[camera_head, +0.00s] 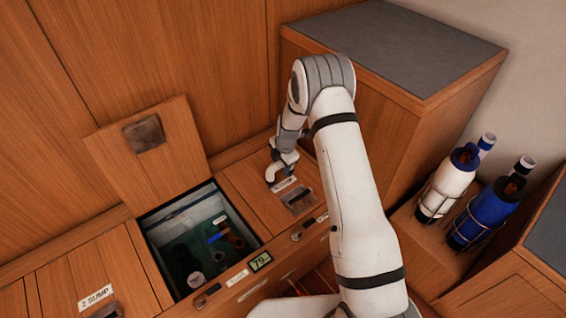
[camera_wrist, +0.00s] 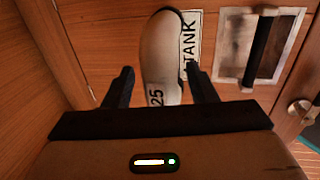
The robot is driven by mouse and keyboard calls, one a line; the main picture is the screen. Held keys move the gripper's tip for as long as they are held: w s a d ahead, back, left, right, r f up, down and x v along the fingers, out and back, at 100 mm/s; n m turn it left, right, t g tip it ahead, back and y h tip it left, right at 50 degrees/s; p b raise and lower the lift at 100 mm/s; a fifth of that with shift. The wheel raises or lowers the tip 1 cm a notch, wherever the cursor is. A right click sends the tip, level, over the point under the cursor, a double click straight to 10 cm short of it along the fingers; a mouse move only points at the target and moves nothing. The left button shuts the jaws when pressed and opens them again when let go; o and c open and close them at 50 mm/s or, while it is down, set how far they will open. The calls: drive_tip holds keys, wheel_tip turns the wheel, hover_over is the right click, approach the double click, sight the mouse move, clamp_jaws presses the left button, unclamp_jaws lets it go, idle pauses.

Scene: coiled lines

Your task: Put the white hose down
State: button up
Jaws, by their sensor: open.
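My gripper (camera_head: 283,168) is over the closed wooden lid right of the open hatch. In the wrist view its two dark fingers (camera_wrist: 160,71) stand apart, open. A smooth pale rounded piece marked "25" (camera_wrist: 161,45), apparently the white hose, lies between the fingers. A pale curved end (camera_head: 270,174) also shows beside the gripper in the head view. Whether it rests on the lid is hard to tell. The rest of its length is hidden by my gripper.
The lid carries a TANK label (camera_wrist: 190,45) and a recessed handle (camera_wrist: 260,45). The open hatch (camera_head: 160,212) holds dark fittings. Its raised cover (camera_head: 150,165) leans back. White (camera_head: 447,188) and blue (camera_head: 487,212) bottle-like items stand in racks at right, near a tall cabinet (camera_head: 400,45).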

drive_tip(key=shift+r, duration=0.1)
drive_tip(key=shift+r+p, duration=0.25)
drive_tip(key=shift+p, duration=0.1)
drive_tip(key=s+d+r+m, duration=0.2)
drive_tip(key=s+r+m, duration=0.25)
drive_tip(key=r, duration=0.45)
drive_tip(key=s+d+r+m+p, duration=0.1)
drive_tip(key=s+d+r+m, duration=0.15)
drive_tip(key=s+r, duration=0.5)
drive_tip(key=s+d+r+m, duration=0.2)
drive_tip(key=s+r+m, duration=0.15)
drive_tip(key=r, duration=0.75)
drive_tip(key=s+d+r+m, duration=0.2)
drive_tip(key=s+r+m, duration=0.1)
drive_tip(key=s+m, duration=0.4)
drive_tip(key=s+d+r+m+h, duration=0.1)
drive_tip(key=s+d+r+m, duration=0.1)
drive_tip(key=s+m, duration=0.5)
drive_tip(key=s+r, duration=0.1)
drive_tip(key=s, duration=0.5)
drive_tip(key=shift+s+d, duration=0.4)
drive_tip(key=shift+r, duration=0.25)
